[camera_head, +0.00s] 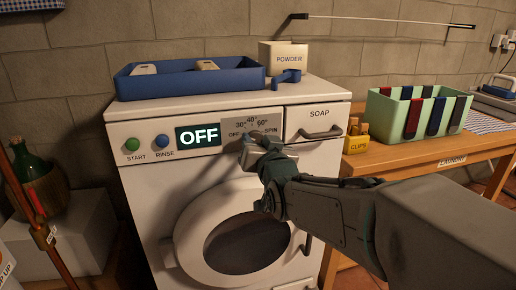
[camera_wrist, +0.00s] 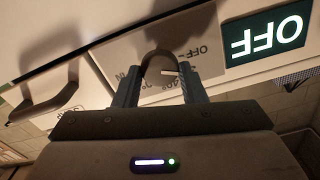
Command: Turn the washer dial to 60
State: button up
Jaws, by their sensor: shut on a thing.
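The white washer (camera_head: 150,190) stands against the wall. Its dial plate (camera_head: 265,125) carries the marks OFF, 30°, 40°, 60° and SPIN. The lit display (camera_head: 198,136) reads OFF; it also shows upside down in the wrist view (camera_wrist: 265,37). My gripper (camera_head: 250,150) is at the dial and mostly hides it in the head view. In the wrist view, the dial (camera_wrist: 153,68) sits between the two fingers (camera_wrist: 157,90), and my gripper is shut on it. A pale mark on the dial points right in the wrist view, towards the OFF side.
The green START button (camera_head: 132,144) and blue RINSE button (camera_head: 163,141) are left of the display. The soap drawer (camera_head: 318,124) with its handle is right of the dial. The round door (camera_head: 240,245) is below. A blue tray (camera_head: 190,82) and powder box (camera_head: 283,57) stand on top.

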jog(key=shift+d+f+m+b, duration=0.1)
jog(key=shift+f+m+b, duration=0.05)
jog(key=shift+m+b, duration=4.45)
jog(key=shift+f+m+b, duration=0.1)
jog(key=shift+m+b, duration=3.4)
jog(key=shift+m, duration=2.2)
jog(key=o, duration=1)
